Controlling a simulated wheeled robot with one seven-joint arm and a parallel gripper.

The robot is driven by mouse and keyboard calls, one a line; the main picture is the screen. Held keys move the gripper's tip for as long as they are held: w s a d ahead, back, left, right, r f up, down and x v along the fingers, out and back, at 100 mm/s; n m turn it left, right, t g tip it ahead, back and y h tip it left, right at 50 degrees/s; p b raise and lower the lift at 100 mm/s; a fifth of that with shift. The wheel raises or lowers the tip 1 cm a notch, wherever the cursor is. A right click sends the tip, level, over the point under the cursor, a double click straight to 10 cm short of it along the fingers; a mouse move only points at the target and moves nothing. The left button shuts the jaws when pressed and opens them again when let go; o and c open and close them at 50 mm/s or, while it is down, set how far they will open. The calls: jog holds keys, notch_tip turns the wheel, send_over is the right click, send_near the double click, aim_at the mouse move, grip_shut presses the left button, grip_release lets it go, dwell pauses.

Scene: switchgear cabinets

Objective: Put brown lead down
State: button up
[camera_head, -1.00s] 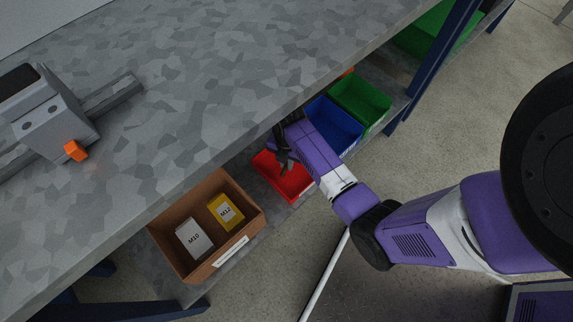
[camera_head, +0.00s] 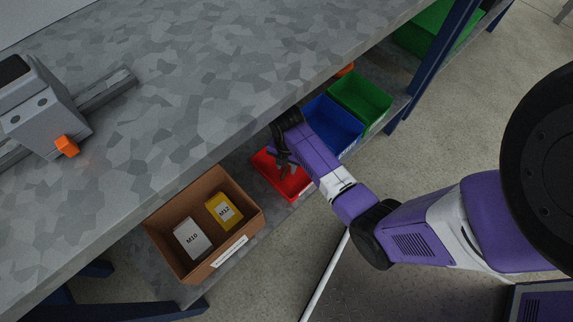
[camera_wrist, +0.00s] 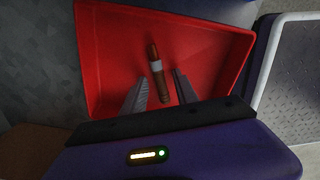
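The brown lead (camera_wrist: 158,75) is a short brown stick with a pale grey band, seen in the wrist view inside the red bin (camera_wrist: 107,50). My gripper (camera_wrist: 160,74) is over the bin with its two fingers apart. The lead lies between the fingers, with a visible gap on each side, and its tip reaches past them. In the head view my gripper (camera_head: 286,168) points down into the red bin (camera_head: 293,191) under the bench edge. The lead cannot be made out there.
A brown box (camera_head: 160,235) with a white M10 pack (camera_head: 193,239) and a yellow M12 pack (camera_head: 224,211) stands left of the red bin. Blue (camera_head: 335,122) and green (camera_head: 360,98) bins stand to its right. The bench top (camera_head: 200,90) overhangs the shelf.

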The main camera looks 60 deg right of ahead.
notch_tip(320, 180, up, 12)
jog(key=p, duration=0.4)
jog(key=shift+r+p, duration=0.15)
jog(key=shift+p, duration=0.25)
